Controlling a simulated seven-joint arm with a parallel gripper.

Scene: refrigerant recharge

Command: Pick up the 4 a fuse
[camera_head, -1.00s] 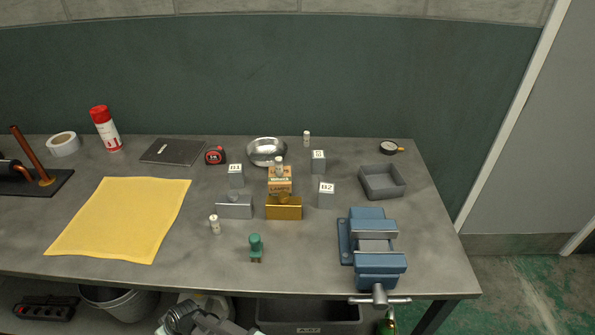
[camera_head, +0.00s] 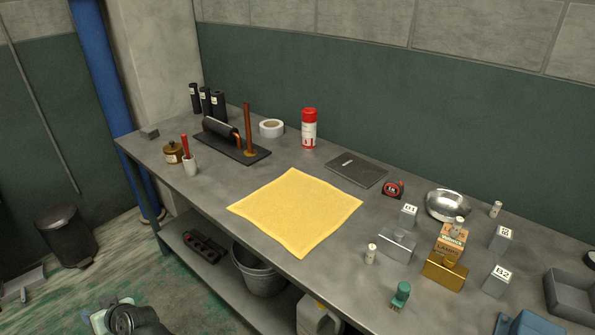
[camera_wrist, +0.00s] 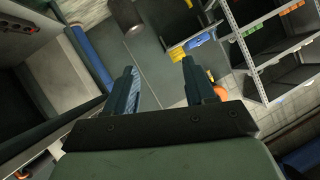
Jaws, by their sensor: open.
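Three small pale cylinders that look like fuses are on the bench in the head view. One fuse (camera_head: 371,253) stands near the front, left of the silver block. Another fuse (camera_head: 459,226) is on top of the orange-brown carton (camera_head: 452,240). A third fuse (camera_head: 496,209) stands at the back, right of the metal bowl. Their ratings are too small to read, so I cannot tell which is 4 A. My gripper (camera_wrist: 160,82) is open and empty in the wrist view, facing shelving and floor away from the fuses.
Labelled grey blocks, a silver block (camera_head: 397,244), a gold block (camera_head: 444,271) and a green plug-like piece (camera_head: 401,295) crowd around the fuses. A metal bowl (camera_head: 447,206) is behind. A grey tray (camera_head: 572,292) is at right. A yellow cloth (camera_head: 296,212) covers the bench middle.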

